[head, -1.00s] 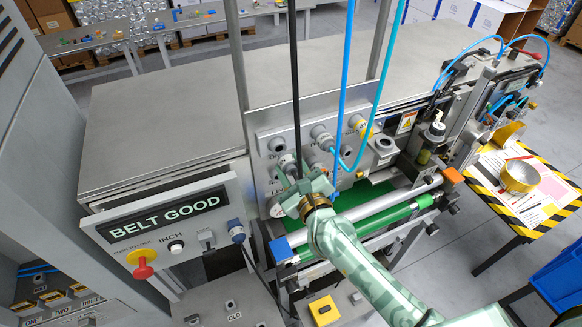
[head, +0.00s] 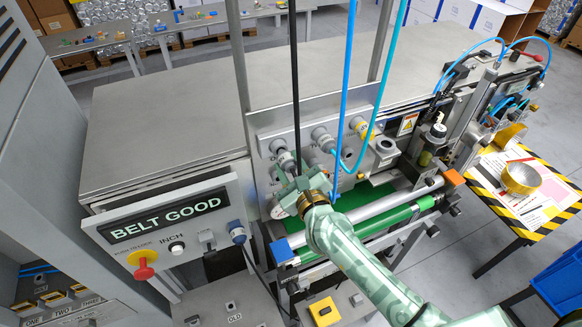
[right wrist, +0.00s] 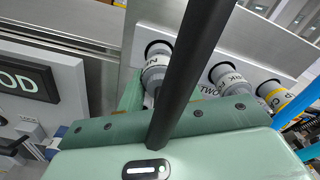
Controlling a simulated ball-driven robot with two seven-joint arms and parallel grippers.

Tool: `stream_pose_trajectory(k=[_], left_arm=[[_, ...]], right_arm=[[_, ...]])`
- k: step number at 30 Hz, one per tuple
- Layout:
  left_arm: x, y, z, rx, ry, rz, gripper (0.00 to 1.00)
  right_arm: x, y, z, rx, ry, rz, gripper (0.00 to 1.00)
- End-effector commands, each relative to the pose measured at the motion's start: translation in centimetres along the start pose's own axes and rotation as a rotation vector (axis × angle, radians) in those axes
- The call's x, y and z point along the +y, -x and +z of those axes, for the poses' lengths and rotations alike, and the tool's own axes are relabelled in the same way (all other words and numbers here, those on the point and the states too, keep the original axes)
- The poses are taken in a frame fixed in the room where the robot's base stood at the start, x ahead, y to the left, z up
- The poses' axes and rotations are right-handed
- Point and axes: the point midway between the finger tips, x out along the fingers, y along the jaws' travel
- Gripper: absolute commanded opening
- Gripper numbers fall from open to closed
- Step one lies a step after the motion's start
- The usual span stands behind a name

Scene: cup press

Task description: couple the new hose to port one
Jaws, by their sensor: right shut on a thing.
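My right gripper (head: 292,186) is shut on the grey end coupling (head: 284,158) of the new hose, in front of the port panel (head: 263,128). The coupling also shows in the right wrist view (right wrist: 155,74), with part of a letter on it. Its front is at the leftmost port (head: 277,145), whose dark ring shows behind it (right wrist: 158,49). I cannot tell whether it is fully seated. The black hose (head: 295,80) hangs from above and runs down past the gripper (right wrist: 182,75). The port's label is hidden. My left gripper is not in view.
A grey coupling sits at port two (head: 322,136), and a yellow-banded cap (head: 359,127) is to its right. A blue hose (head: 346,80) and a cyan hose (head: 379,75) hang close beside my gripper. A green roller (head: 390,222) lies below right.

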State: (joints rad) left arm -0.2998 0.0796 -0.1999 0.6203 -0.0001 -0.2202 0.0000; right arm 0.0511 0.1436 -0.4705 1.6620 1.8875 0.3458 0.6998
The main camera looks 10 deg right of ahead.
Motion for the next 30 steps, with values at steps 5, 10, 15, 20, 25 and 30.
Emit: stream_pose_trajectory(k=[5,10,15,20,25,30], left_arm=[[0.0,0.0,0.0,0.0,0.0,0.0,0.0],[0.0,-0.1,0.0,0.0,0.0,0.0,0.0],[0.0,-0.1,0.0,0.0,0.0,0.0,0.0],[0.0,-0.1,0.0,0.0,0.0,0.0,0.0],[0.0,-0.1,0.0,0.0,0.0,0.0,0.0],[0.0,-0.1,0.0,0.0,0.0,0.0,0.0]], right_arm=[[0.0,-0.5,0.1,-0.001,0.0,-0.001,0.08],[0.0,-0.9,0.0,0.0,0.001,0.0,0.08],[0.0,-1.3,0.1,-0.001,0.001,0.0,0.08],[0.0,-1.7,0.0,-0.001,0.0,0.0,0.08],[0.0,-1.8,0.0,0.0,0.0,0.0,0.6],[0.0,-1.8,0.0,0.0,0.0,0.0,0.6]])
